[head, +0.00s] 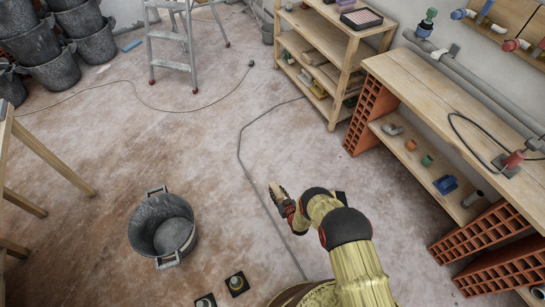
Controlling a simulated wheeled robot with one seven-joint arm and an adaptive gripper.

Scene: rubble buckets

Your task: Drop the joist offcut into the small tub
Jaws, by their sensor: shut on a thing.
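My gripper (283,204) is near the middle of the head view, above the floor. It is shut on a small pale-brown piece at its tip, which looks like the joist offcut (276,190); the fingers hide part of it. A dark grey tub (143,222) with two handles stands upright on the floor to the left of my gripper. Its visible inside looks empty. The gripper and the offcut are apart from the tub, to its right in the picture.
Stacked dark buckets (52,70) stand at the upper left, near a stepladder (170,36). Wooden shelves (325,40) and a brick-supported workbench (440,92) line the right. A cable (240,150) crosses the floor. Two small dark items (237,283) lie in front. Floor between gripper and tub is clear.

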